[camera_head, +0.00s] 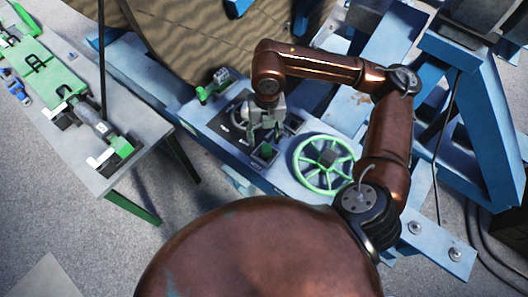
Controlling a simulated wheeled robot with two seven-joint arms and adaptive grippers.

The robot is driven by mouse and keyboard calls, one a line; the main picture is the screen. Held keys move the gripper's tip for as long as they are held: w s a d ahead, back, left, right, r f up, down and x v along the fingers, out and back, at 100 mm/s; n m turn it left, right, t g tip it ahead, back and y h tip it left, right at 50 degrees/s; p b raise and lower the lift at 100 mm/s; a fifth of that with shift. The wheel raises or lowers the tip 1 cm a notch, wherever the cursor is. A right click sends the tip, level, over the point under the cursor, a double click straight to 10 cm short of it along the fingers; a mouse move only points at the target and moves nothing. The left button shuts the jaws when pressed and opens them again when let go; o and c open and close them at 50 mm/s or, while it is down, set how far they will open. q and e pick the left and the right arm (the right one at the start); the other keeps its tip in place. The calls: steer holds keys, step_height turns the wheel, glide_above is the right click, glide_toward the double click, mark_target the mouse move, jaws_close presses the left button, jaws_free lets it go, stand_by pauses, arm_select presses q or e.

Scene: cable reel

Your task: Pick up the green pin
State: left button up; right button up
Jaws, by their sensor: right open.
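A small green piece (266,150), likely the green pin, stands on a dark square base on the grey panel of the blue frame. A second green part (213,86), shaped like a small clamp or handle, sits at the back left of the panel. My right gripper (264,136) points down over the panel, just behind and above the small green piece. Its fingers look apart, and I see nothing held between them. The gripper hides part of the panel behind it. My left gripper is out of view.
A green spoked handwheel (327,165) stands right of the panel. A large wooden reel (190,40) rises behind. A grey bench (75,140) with green and black fittings is at left. Blue frame supports (480,130) are at right. Grey floor (190,225) shows at front left.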

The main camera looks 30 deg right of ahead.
mark_target(266, 147)
steer(key=shift+d+f+h, duration=0.15)
steer(key=shift+d+h, duration=0.15)
steer(key=shift+f, duration=0.9)
step_height(266, 147, down, 6)
steer(key=shift+w+d+r+p, duration=0.1)
steer(key=shift+w+d+p, duration=0.05)
steer(key=shift+p, duration=0.8)
jaws_close()
